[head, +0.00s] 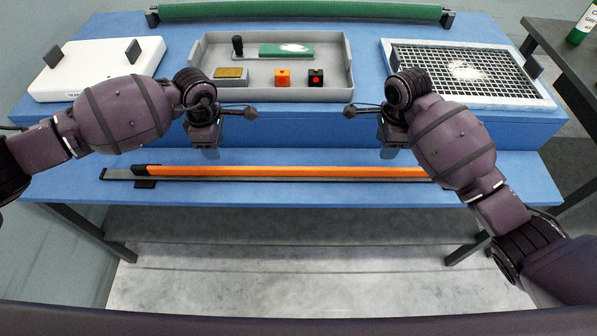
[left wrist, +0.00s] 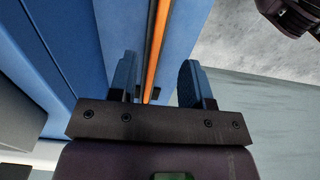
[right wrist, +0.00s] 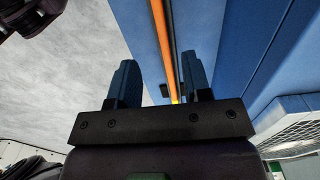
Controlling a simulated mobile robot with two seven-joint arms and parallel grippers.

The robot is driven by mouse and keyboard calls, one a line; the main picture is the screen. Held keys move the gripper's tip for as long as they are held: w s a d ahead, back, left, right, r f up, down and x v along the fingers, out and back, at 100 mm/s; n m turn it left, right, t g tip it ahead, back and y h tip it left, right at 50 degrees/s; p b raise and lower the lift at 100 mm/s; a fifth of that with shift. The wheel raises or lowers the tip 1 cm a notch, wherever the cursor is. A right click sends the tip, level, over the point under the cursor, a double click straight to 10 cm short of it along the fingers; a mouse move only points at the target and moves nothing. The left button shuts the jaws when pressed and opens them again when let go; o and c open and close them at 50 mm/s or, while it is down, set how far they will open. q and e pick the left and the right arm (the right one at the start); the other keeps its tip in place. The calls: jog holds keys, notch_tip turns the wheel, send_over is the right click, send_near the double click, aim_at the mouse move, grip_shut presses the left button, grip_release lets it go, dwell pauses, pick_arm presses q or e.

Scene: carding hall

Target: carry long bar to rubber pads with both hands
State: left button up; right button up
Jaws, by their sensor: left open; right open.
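The long bar (head: 290,171) is orange with a black left end. It lies left to right on the low blue ledge, along a thin grey strip (head: 118,174). A small dark pad (head: 145,184) shows at the front near the bar's left end; I cannot tell whether it is rubber. My left gripper (head: 211,152) is open and empty, above and behind the bar's left part. My right gripper (head: 390,153) is open and empty above its right part. In the left wrist view the bar (left wrist: 156,40) runs between the fingers; in the right wrist view it (right wrist: 164,35) appears between them too.
Behind on the raised blue table stand a white box (head: 90,75) with two black uprights, a grey tray (head: 345,60) with small parts, and a mesh-topped frame (head: 540,98). A green roller (head: 300,11) lies at the back. A dark side table (head: 560,45) is at right.

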aim_at(223, 167)
pick_arm(q)
jog(key=shift+f, duration=0.1)
pick_arm(e)
jog(key=shift+f, duration=0.1)
pick_arm(q)
notch_tip(223, 167, down, 11)
jog(key=shift+r, duration=0.2)
pick_arm(e)
notch_tip(223, 167, down, 11)
jog(key=shift+r, duration=0.2)
pick_arm(q)
grip_shut()
pick_arm(e)
grip_shut()
dwell(1.0)
